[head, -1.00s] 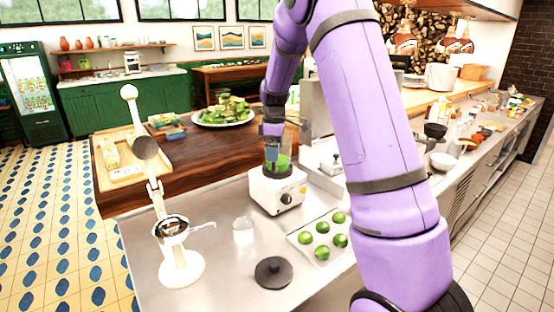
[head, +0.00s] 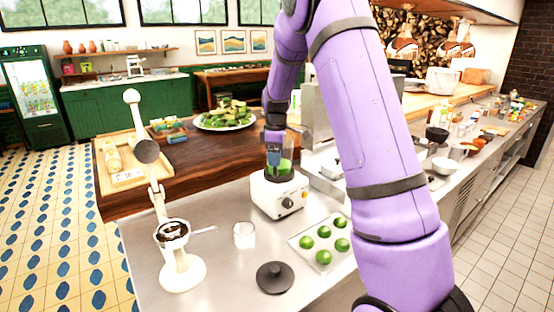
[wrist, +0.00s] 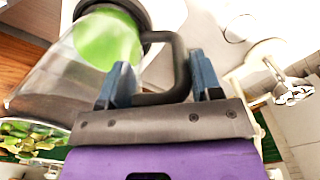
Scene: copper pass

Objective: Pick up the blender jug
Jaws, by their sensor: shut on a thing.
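The blender jug (head: 286,167) is clear with green contents and stands upright on the white blender base (head: 278,195) on the steel counter, as far as the head view shows. In the wrist view the jug (wrist: 55,75) fills the left, with its dark rim and handle (wrist: 182,70). My gripper (wrist: 160,68) has its two blue fingers at the dark handle and is shut on it. In the head view my gripper (head: 275,138) is at the top of the jug and partly hides it.
A tray of limes (head: 320,258) lies right of the base. A plate of green food (head: 225,121) is on the wooden counter behind.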

